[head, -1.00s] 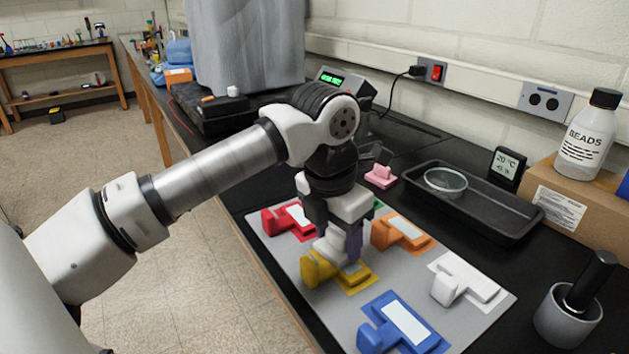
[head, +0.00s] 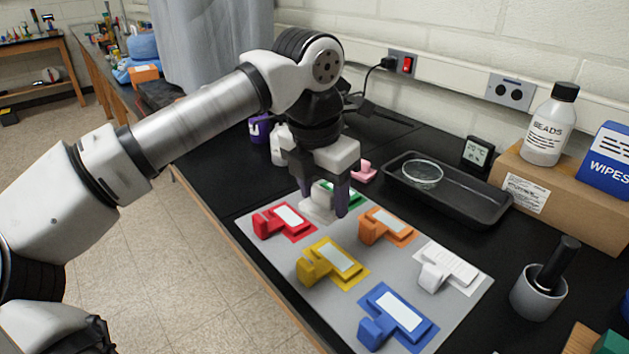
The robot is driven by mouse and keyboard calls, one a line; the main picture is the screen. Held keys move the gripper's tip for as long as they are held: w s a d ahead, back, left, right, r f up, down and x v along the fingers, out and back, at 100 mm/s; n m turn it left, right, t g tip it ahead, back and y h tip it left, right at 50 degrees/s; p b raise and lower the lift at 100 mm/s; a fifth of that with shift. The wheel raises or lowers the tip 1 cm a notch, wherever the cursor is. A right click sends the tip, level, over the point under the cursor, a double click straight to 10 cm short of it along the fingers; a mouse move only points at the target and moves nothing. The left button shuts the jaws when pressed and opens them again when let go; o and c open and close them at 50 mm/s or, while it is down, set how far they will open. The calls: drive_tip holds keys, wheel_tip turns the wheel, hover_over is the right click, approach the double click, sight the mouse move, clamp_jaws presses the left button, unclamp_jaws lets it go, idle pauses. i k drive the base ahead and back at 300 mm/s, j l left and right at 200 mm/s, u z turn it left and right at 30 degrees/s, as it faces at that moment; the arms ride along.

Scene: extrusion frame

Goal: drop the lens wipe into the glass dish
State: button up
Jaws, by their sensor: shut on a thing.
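My gripper (head: 325,203) is shut on a pale, soft-looking piece, which I take to be the lens wipe (head: 316,209). It hangs at the fingertips over the far-left part of the grey mat, between the red and orange pieces. The fingers hide part of it, and its exact height above the mat is hard to tell. The glass dish (head: 422,182) is a shallow, clear round dish. It sits in the left part of a black tray (head: 470,214), to the right of my gripper, and looks empty.
The grey mat (head: 400,268) holds red (head: 284,221), yellow (head: 332,262), orange (head: 387,227), blue (head: 396,318), white (head: 448,268) and green pieces. A pink piece (head: 365,170) lies between gripper and tray. A mortar (head: 538,295), thermometer (head: 478,153) and bead bottle (head: 550,128) stand right.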

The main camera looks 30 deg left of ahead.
sight(418, 179)
drive_tip(key=i+j+z, duration=0.25)
drive_tip(key=z, duration=0.15)
drive_tip(key=i+j+z, duration=0.15)
drive_tip(key=j+z, duration=0.25)
drive_tip(key=i+j+z, duration=0.15)
drive_tip(key=j+z, duration=0.25)
drive_tip(key=l, duration=0.1)
